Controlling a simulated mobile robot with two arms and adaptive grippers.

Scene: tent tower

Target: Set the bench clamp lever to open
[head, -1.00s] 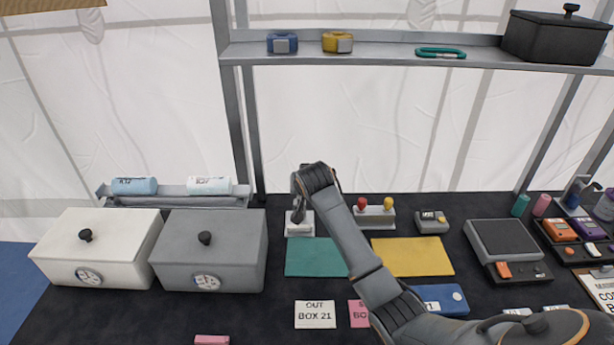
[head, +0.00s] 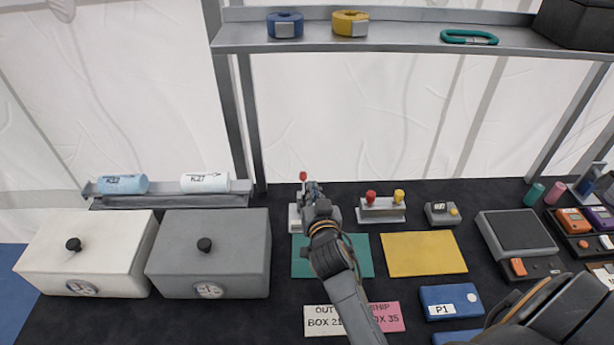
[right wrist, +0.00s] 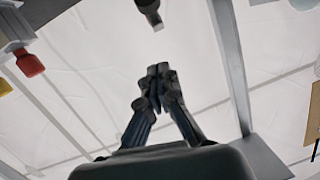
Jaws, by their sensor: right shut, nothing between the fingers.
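The bench clamp has a pale grey base (head: 295,217) and stands at the back of the dark bench, behind the green mat. Its lever's red knob (head: 303,176) shows upright just above my right gripper (head: 313,187). The gripper is at the clamp and hides most of the lever and part of the base. In the right wrist view the right gripper's fingers (right wrist: 157,78) are together with nothing between them. A dark part with a pale end (right wrist: 148,10) lies beyond the fingertips, apart from them; I cannot tell which part it is. My left gripper is out of view.
A box with red and yellow knobs (head: 382,208) stands close right of the clamp. A small grey meter (head: 442,213) is further right. A grey lidded box (head: 210,255) stands left. The green mat (head: 358,262) and yellow mat (head: 423,254) lie in front. A shelf (head: 400,35) hangs above.

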